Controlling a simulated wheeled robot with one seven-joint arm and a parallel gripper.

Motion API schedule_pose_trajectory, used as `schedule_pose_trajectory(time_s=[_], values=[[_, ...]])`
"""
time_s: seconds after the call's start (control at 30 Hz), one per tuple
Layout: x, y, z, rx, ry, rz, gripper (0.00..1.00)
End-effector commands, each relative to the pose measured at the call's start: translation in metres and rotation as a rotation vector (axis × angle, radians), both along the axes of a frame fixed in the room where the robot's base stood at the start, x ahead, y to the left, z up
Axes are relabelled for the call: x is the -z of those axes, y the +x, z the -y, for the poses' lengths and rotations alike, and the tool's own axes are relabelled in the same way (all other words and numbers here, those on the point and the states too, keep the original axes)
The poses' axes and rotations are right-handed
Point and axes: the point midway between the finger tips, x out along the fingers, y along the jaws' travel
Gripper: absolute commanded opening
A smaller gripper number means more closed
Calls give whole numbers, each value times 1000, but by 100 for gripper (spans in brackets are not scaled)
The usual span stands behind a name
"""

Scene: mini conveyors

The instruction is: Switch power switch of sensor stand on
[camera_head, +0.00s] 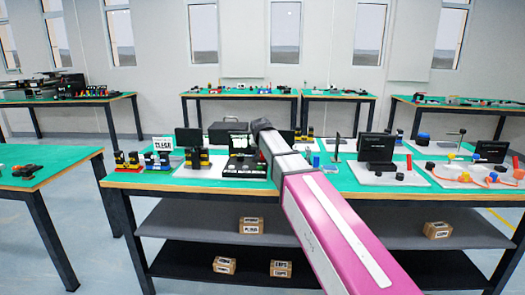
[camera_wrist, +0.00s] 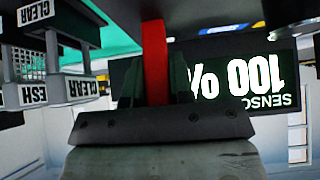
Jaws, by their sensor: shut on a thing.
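In the wrist view, my gripper (camera_wrist: 153,88) is shut on a red upright part (camera_wrist: 154,45), which stands between its two dark fingers. Whether this part is the power switch cannot be told. Behind it, to the right, is a dark display (camera_wrist: 210,75) reading "100 %" and part of "SENSO", upside down. In the head view, my pink and grey arm reaches over the green table (camera_head: 150,182), and its dark end hides my fingers and what they hold. A black device with a lit screen (camera_head: 238,141) stands just left of the arm's end.
In the wrist view, labelled blocks (camera_wrist: 65,88) reading "CLEAR" stand close at the left. In the head view, small stations crowd the tabletop, including a black monitor (camera_head: 376,148) to the right. Small cardboard boxes (camera_head: 251,225) sit on the shelves below.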

Motion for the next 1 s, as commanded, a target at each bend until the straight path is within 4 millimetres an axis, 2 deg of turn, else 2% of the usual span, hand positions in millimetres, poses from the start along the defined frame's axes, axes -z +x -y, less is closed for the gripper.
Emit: schedule_pose_trajectory(time_s=[0.03,0.4,0.97,1.0], values=[[0,-6,1,-2,-2,32,0],[0,-12,-1,-1,-8,213,0],[0,-12,-1,0,-7,250,0],[0,-12,-1,0,-7,250,31]])
